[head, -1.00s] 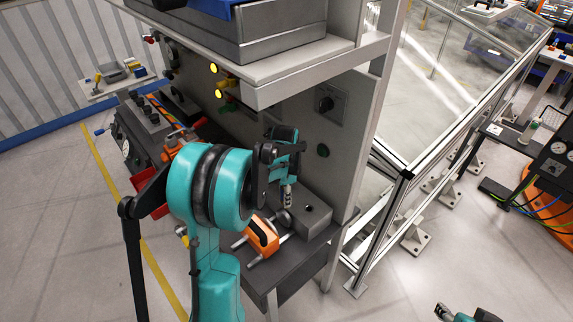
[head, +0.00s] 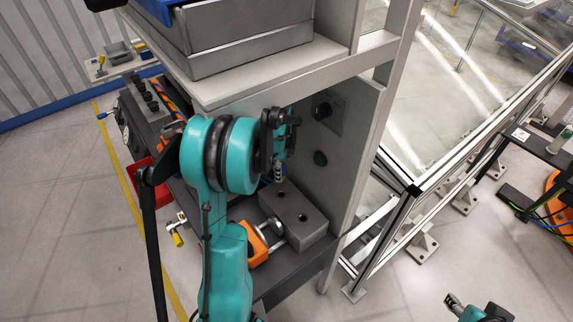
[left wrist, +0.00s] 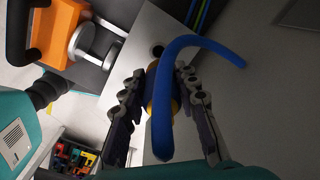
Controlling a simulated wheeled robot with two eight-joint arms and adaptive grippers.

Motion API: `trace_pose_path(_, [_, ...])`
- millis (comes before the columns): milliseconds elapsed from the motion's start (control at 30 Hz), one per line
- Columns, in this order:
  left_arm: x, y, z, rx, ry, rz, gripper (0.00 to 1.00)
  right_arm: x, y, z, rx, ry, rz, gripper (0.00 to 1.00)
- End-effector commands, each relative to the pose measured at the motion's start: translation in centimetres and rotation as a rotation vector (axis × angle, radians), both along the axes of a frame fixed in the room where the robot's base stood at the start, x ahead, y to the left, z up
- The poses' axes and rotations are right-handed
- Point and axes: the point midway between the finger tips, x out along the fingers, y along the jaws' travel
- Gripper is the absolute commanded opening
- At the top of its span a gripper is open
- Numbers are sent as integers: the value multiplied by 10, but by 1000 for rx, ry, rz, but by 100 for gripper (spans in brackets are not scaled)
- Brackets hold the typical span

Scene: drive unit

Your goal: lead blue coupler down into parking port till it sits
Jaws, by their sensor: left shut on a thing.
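My left gripper (head: 280,150) is shut on the blue coupler, whose metal lower end (head: 280,172) points down over the grey port block (head: 300,233). The block has two dark holes in its top; the tip looks just above the rear-left hole (head: 281,193), apart from it as far as I can tell. In the left wrist view, the blue hose of the coupler (left wrist: 163,110) arcs between my left fingers (left wrist: 160,105) and hides most of its body. A hole (left wrist: 157,50) shows ahead on the block. My right gripper (head: 454,303) is at the bottom right, its jaws unclear.
An orange-handled thing (head: 254,245) with metal rods lies left of the block on the dark shelf. A light shelf (head: 260,80) overhangs the left gripper.

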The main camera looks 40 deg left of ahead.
Motion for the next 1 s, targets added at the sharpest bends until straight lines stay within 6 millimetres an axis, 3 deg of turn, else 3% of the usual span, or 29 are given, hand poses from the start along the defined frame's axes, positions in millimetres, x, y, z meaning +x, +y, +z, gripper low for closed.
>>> trace_pose_path(267, [0,0,-11,0,0,0,0,0,0,-8,0,0,0,49])
trace_pose_path(700, [0,0,-55,0,0,1,0,0,0,-37,0,0,0,49])
trace_pose_path(1000, [0,0,-58,0,0,1,0,0,0,-38,0,0,0,49])
